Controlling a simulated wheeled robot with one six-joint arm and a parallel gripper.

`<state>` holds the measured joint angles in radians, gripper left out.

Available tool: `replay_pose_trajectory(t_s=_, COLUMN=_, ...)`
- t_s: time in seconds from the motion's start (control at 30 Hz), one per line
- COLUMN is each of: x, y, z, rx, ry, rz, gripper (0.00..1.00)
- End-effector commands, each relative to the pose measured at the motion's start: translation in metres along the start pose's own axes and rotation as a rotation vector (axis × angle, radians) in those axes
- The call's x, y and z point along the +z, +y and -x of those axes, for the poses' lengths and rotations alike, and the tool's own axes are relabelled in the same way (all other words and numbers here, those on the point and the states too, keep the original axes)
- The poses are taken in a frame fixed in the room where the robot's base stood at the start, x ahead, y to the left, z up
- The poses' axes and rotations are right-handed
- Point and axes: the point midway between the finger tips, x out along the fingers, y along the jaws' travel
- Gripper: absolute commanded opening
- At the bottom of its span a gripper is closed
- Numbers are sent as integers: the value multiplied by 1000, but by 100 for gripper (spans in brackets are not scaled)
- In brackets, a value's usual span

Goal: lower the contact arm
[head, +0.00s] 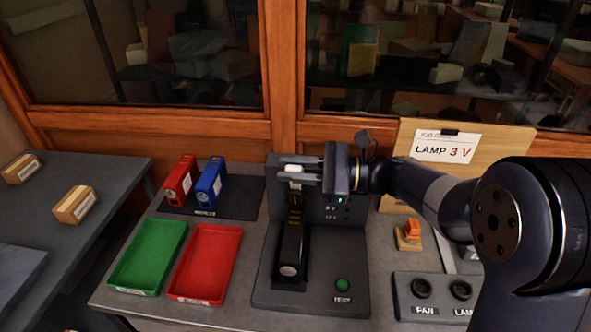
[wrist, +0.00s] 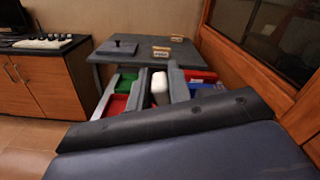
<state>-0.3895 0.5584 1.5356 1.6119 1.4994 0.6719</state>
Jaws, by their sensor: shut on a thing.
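A dark grey test fixture (head: 312,300) stands on the bench with a green TEST button (head: 342,285). Its contact arm (head: 294,213) stands about upright at the back of the fixture, with a white handle (head: 294,169) at the top. My gripper (head: 297,174) reaches in from the right and is shut on the white handle. In the wrist view the white handle (wrist: 159,88) sits between my two fingers. A long black bed with a round metal disc (head: 289,270) lies in front of the arm. The fingers partly hide the arm's upper part.
A red block (head: 180,181) and a blue block (head: 209,184) stand on a dark mat to the left. A green tray (head: 148,257) and a red tray (head: 205,263) lie in front of them. A FAN/LAMP panel (head: 437,297) and an orange switch (head: 411,231) are at right.

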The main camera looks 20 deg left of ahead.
Motion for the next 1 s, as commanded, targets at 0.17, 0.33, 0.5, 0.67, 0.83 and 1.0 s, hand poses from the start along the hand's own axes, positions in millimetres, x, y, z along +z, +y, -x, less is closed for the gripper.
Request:
replay_pose_trajectory(t_s=0.17, x=-10, y=28, z=0, rx=0, ry=-1, rz=172, gripper=0)
replay_pose_trajectory(t_s=0.33, x=-16, y=50, z=0, rx=0, ry=-1, rz=331, gripper=0)
replay_pose_trajectory(t_s=0.5, x=-25, y=70, z=0, rx=0, ry=-1, rz=485, gripper=0)
replay_pose_trajectory(t_s=0.67, x=-36, y=86, z=0, rx=0, ry=-1, rz=628, gripper=0)
replay_pose_trajectory(t_s=0.83, x=-48, y=101, z=0, rx=0, ry=0, rz=771, gripper=0)
replay_pose_trajectory(t_s=1.0, x=-58, y=111, z=0, rx=0, ry=0, rz=891, gripper=0)
